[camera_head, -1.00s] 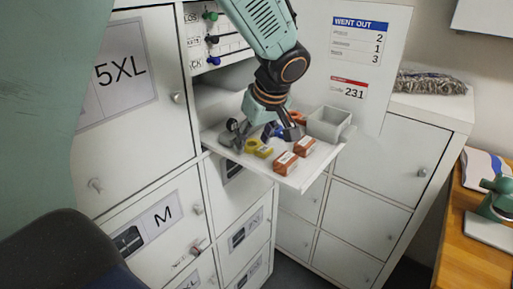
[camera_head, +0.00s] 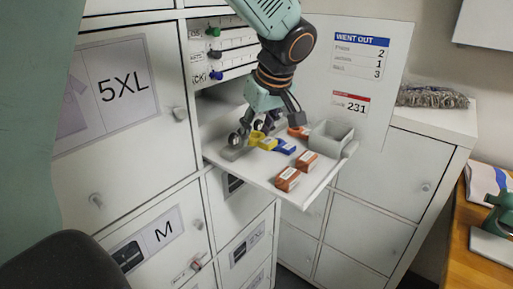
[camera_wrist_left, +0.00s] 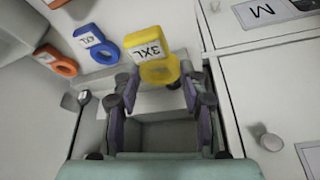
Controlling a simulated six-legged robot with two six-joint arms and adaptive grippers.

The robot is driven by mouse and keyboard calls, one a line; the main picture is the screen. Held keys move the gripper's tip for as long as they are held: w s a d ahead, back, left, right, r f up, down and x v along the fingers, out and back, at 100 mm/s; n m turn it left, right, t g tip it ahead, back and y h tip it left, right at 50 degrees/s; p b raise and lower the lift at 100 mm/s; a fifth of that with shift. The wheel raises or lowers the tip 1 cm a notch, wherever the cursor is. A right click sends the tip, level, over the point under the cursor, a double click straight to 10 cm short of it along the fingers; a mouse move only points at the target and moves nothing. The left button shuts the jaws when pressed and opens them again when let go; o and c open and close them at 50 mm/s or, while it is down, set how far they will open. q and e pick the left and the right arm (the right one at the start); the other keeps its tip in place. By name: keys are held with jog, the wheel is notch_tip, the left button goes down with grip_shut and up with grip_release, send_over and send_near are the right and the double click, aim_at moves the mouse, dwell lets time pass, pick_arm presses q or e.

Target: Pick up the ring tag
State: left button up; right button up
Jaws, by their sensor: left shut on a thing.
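A yellow ring tag marked 3XL (camera_wrist_left: 148,48) shows in the left wrist view, and in the head view it is at the pull-out shelf (camera_head: 268,143). My left gripper (camera_head: 262,135) points down there. In the left wrist view the gripper (camera_wrist_left: 160,88) is shut on the ring end of this yellow tag, with a finger on each side. I cannot tell whether the tag is clear of the shelf. A blue ring tag (camera_wrist_left: 97,44) and an orange ring tag (camera_wrist_left: 56,61) lie beside it; the head view shows the blue one (camera_head: 285,147) too. My right gripper is not in view.
Cabinet doors marked 5XL (camera_head: 122,88) and M (camera_head: 162,231) stand left. A white board (camera_head: 355,55) rises behind the shelf.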

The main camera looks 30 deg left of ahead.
pick_arm(q)
notch_tip(320, 180, up, 12)
jog(key=shift+s+r, duration=0.15)
jog(key=shift+s, duration=0.05)
jog(key=shift+w+a, duration=0.1)
jog(key=shift+w, duration=0.1)
jog(key=shift+s, duration=0.1)
dwell(0.4)
jog(key=shift+s, duration=0.1)
